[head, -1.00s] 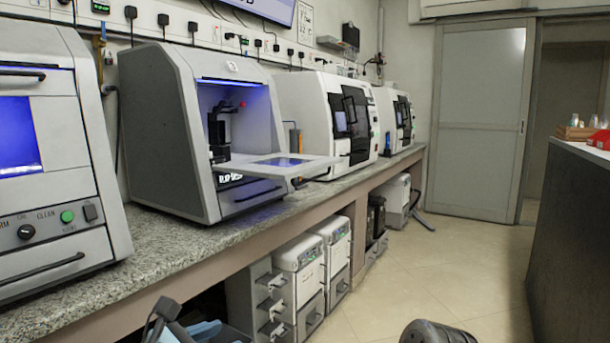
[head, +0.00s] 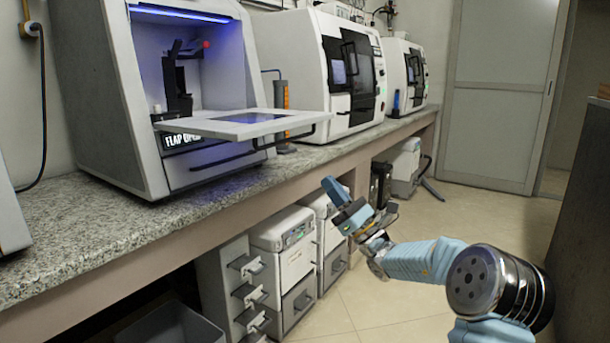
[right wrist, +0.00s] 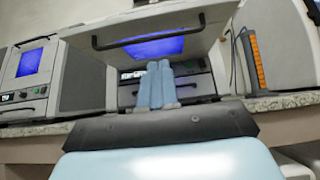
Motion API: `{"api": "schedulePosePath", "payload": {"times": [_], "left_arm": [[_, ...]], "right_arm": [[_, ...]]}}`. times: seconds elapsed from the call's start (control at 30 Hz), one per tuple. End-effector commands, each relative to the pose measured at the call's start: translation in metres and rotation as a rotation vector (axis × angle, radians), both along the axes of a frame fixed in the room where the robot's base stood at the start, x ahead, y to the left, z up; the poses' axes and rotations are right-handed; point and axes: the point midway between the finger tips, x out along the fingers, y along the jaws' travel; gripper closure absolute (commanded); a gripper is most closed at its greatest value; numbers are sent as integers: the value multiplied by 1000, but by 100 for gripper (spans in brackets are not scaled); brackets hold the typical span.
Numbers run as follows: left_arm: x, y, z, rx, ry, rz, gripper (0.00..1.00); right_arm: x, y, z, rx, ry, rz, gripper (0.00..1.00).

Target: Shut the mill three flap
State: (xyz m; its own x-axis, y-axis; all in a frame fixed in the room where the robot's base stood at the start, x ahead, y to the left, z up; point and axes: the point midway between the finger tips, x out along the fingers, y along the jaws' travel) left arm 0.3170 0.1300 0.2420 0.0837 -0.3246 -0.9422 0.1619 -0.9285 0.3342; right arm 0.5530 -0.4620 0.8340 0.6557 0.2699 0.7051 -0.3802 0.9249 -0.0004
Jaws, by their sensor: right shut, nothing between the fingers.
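The mill with the open flap is the grey-white machine (head: 105,90) at the left of the head view. Its flap (head: 240,124) is folded down and sticks out level toward the aisle, with a dark handle along its outer edge. The display under the opening reads "FLAP OPEN". In the right wrist view the flap (right wrist: 190,32) shows above my fingers, with its dark handle and blue window. My right gripper (head: 328,184) is below and to the right of the flap, apart from it. Its fingers (right wrist: 158,68) are together and empty. My left gripper is out of view.
The granite counter (head: 70,235) runs under the machines. White machines (head: 295,60) stand farther along it. An orange-and-grey tool (head: 283,100) stands beside the mill. Drawer units (head: 283,255) stand under the counter. The tiled floor (head: 420,215) is clear in the aisle.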

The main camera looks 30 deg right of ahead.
Motion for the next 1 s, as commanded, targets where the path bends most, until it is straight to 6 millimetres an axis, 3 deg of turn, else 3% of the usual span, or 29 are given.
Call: {"api": "schedulePosePath", "payload": {"times": [0.5,0.7,1.0], "left_arm": [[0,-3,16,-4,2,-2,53],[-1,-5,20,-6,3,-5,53],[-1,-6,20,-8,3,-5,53]], "right_arm": [[65,28,71,-1,2,4,100],[63,27,97,-1,5,2,100],[63,28,104,-1,6,3,100]]}}
